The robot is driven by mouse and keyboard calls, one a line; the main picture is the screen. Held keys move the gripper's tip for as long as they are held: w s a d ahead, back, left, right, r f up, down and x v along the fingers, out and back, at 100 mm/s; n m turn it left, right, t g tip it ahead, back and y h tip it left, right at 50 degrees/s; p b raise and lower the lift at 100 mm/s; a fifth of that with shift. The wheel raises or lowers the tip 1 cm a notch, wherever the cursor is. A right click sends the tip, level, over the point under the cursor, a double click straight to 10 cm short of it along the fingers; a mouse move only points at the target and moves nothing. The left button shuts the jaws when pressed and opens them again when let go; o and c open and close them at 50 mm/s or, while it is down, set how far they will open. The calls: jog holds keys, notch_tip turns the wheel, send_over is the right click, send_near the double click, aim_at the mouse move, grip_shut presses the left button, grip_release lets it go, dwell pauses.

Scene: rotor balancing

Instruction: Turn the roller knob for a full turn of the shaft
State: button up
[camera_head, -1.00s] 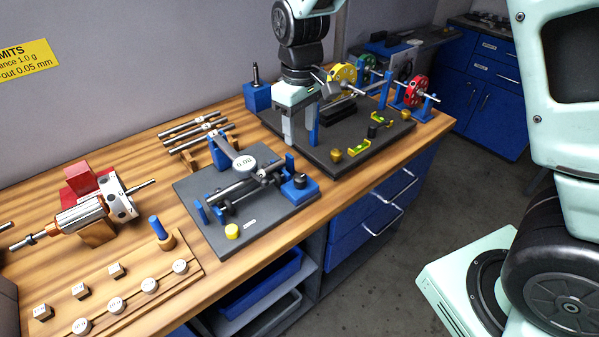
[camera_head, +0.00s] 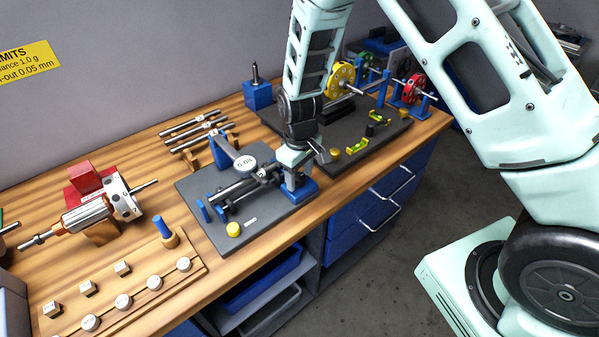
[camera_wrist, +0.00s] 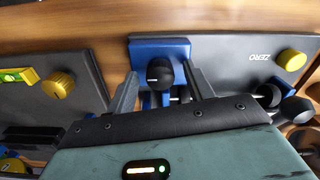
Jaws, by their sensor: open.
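The roller knob (camera_wrist: 160,75) is black with a white mark. In the wrist view it stands between my gripper's two open fingers, with room on each side and no contact that I can see. It sits on a blue block (camera_wrist: 140,48) at the right end of the dark run-out plate (camera_head: 238,240). In the head view my gripper (camera_head: 291,182) is over that block and hides the knob. The steel shaft (camera_head: 232,190) lies across blue supports on the plate, with a round dial gauge (camera_head: 246,163) above it.
A yellow knob (camera_head: 233,229) is at the plate's front, by the ZERO label. To the right, a second dark plate holds a yellow wheel (camera_head: 341,78) and levels. A red wheel (camera_head: 413,86) stands farther right. A rotor (camera_head: 88,213) and several weights lie to the left.

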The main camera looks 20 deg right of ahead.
jog(key=shift+c, duration=0.3)
jog(key=c, duration=0.9)
jog(key=shift+m, duration=2.8)
jog(key=shift+r, duration=0.1)
jog(key=o, duration=1)
jog(key=shift+c, duration=0.2)
